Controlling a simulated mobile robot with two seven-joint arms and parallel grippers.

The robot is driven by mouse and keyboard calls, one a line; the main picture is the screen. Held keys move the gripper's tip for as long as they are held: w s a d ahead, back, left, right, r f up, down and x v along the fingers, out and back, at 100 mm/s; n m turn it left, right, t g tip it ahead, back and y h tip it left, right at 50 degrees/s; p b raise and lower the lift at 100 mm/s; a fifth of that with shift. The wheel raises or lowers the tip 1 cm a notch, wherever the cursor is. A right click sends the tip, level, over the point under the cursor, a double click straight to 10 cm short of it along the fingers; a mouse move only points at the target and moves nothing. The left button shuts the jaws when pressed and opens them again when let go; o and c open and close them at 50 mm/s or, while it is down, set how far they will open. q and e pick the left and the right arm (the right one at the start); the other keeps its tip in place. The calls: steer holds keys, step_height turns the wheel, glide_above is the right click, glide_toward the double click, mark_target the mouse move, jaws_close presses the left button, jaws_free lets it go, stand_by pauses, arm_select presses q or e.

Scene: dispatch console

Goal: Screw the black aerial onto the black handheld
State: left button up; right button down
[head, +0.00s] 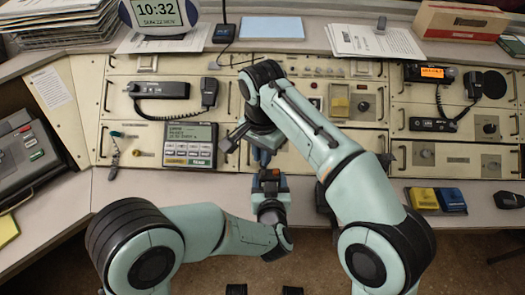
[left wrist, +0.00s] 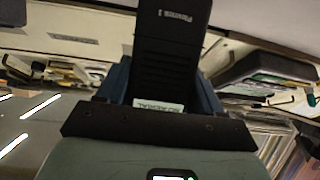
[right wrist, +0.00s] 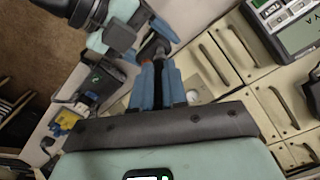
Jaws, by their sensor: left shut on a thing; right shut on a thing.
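The black handheld (left wrist: 172,50) stands between the blue fingers of my left gripper (left wrist: 165,90), which is shut on it; a white label shows near its lower end. In the head view my left gripper (head: 269,180) is at the middle, over the console's front edge. My right gripper (right wrist: 167,84) is shut on a thin dark piece (right wrist: 168,72), apparently the black aerial, mostly hidden by the fingers. In the head view my right gripper (head: 262,156) is just beyond the left one. The tips are close together; I cannot tell whether aerial and handheld touch.
A keypad unit with a screen (head: 190,145) is left of the grippers on the console. Corded handsets (head: 208,92) lie behind it. Yellow (head: 422,198) and blue (head: 451,200) items are on the front ledge at right. The ledge at left front is mostly clear.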

steer(key=shift+f, duration=0.1)
steer(key=shift+f, duration=0.8)
steer(key=shift+f, duration=0.55)
steer(key=m, duration=0.6)
steer(key=shift+w+a+m, duration=0.1)
steer(key=shift+a+m, duration=0.05)
steer(key=shift+m, duration=0.15)
steer(key=m, duration=0.6)
steer(key=shift+m, duration=0.4)
steer(key=m, duration=0.4)
steer(key=shift+w+m, duration=0.1)
steer(key=shift+m, duration=0.2)
steer(key=m, duration=0.4)
steer(key=shift+w+m, duration=0.1)
steer(key=shift+m, duration=0.3)
